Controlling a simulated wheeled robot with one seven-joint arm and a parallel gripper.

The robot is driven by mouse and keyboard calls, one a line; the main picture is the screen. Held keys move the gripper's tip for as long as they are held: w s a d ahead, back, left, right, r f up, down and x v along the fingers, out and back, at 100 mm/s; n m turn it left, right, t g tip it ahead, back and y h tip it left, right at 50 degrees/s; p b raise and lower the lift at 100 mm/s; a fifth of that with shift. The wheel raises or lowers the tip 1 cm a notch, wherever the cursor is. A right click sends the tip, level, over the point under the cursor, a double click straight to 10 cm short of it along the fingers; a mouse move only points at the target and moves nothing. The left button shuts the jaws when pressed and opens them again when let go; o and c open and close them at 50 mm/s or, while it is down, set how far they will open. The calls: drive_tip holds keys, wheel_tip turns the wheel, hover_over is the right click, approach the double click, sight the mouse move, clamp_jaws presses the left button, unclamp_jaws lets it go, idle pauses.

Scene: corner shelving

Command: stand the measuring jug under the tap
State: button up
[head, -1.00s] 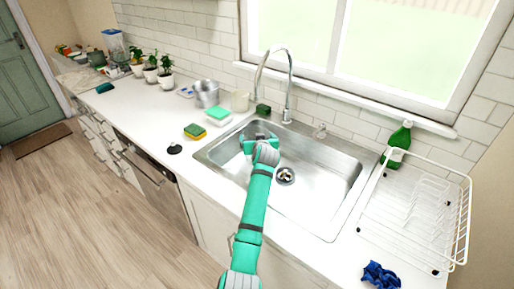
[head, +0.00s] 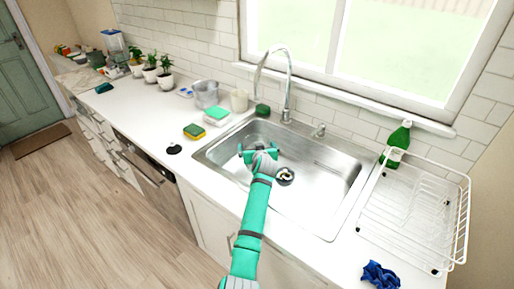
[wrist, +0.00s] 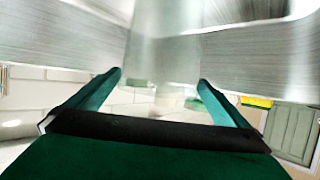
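The tap (head: 289,85) is a tall chrome gooseneck at the sink's back edge, curving left over the basin.
A yellow-green sponge (head: 194,131) lies in front. A dark green block (head: 262,109) sits by the tap. A dish rack (head: 415,215) and green bottle (head: 398,143) stand right.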

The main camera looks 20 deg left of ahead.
drive_tip(key=v, duration=1.2)
drive_tip(key=shift+d, duration=0.1)
idle(0.4)
